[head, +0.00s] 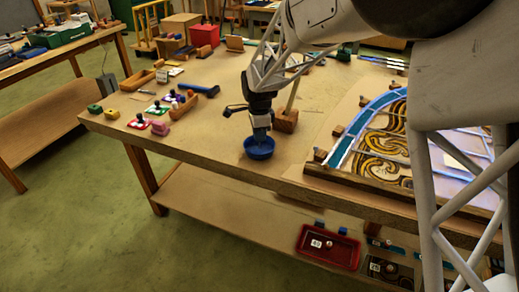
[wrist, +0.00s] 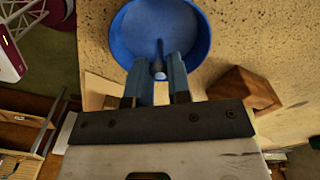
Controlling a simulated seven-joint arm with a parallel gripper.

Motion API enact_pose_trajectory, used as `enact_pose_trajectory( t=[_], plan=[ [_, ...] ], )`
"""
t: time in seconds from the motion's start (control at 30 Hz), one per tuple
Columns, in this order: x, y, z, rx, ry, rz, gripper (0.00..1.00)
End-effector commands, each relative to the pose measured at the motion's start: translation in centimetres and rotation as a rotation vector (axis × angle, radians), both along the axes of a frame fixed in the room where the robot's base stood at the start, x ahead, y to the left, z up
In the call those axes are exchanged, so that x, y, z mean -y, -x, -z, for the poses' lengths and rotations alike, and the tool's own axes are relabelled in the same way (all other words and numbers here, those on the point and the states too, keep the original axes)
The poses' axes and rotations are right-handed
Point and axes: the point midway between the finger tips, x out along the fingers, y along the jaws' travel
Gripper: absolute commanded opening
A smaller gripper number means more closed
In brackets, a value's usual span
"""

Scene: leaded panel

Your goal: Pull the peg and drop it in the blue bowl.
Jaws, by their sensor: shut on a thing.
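The blue bowl (head: 259,152) stands near the front edge of the workbench. In the wrist view the bowl (wrist: 201,42) lies at the top, and its interior shows. My gripper (head: 260,130) is over the bowl, pointing down. In the wrist view my gripper (wrist: 160,72) has its two blue-grey fingers close on either side of a small dark peg (wrist: 159,52) with a pale end. The peg is held between the fingers, over the bowl's inside. In the head view the peg is too small to tell from the fingers.
A wooden block (head: 286,121) with an upright stick is just right of the bowl; it also shows in the wrist view (wrist: 243,90). The leaded panel (head: 380,145) lies further right. Several small stamps and coloured pieces lie to the left. The bench's front edge is close.

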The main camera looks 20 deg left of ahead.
Motion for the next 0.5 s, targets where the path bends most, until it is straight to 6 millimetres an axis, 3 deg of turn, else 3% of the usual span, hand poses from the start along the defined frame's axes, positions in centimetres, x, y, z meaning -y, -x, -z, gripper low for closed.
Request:
enact_pose_trajectory(
  t=[0.5],
  plan=[
    [0.00,0.00,0.55,0.000,0.000,0.000,0.00]
  ],
)
